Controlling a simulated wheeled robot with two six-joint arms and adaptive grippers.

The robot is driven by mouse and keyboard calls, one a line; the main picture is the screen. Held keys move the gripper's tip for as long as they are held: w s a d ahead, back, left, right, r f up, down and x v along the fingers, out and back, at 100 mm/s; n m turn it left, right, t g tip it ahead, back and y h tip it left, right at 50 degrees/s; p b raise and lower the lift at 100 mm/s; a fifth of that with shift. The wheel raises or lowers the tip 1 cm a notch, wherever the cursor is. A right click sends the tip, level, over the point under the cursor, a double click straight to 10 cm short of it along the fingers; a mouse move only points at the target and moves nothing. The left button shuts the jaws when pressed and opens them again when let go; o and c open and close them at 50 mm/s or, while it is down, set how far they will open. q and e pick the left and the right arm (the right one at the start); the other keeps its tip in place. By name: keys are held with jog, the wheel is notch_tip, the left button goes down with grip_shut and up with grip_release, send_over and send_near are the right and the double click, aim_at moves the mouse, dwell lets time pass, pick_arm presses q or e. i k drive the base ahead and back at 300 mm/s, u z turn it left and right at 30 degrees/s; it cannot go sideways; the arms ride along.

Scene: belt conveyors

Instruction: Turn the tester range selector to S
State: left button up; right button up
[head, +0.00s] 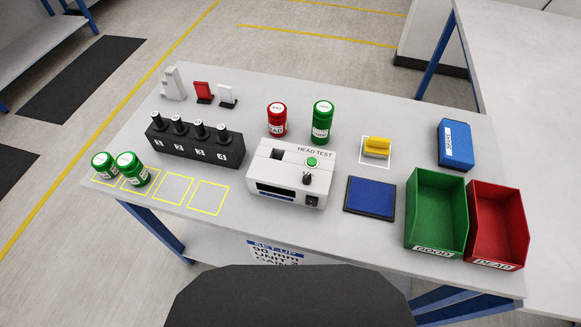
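The white tester (270,176), marked HEAD TEST, stands in the middle of the table. Its range selector is a black knob (307,178) on the right of the top face, below a green button (312,162). The letters around the knob are too small to read, so I cannot tell its setting. A dark display (276,192) and a small black switch (311,201) are on the front. Neither of my grippers is in view.
Left of the tester is a black rack (193,151) numbered 1 to 4. Red (277,120) and green (322,122) jars stand behind the tester. Right are a blue pad (369,198), a green GOOD bin (409,207) and a red DEAD bin (523,222). Two green jars (134,170) stand front left.

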aim_at(306, 180)
jog(key=z, duration=1.15)
jog(key=k, duration=0.9)
jog(key=u, duration=0.4)
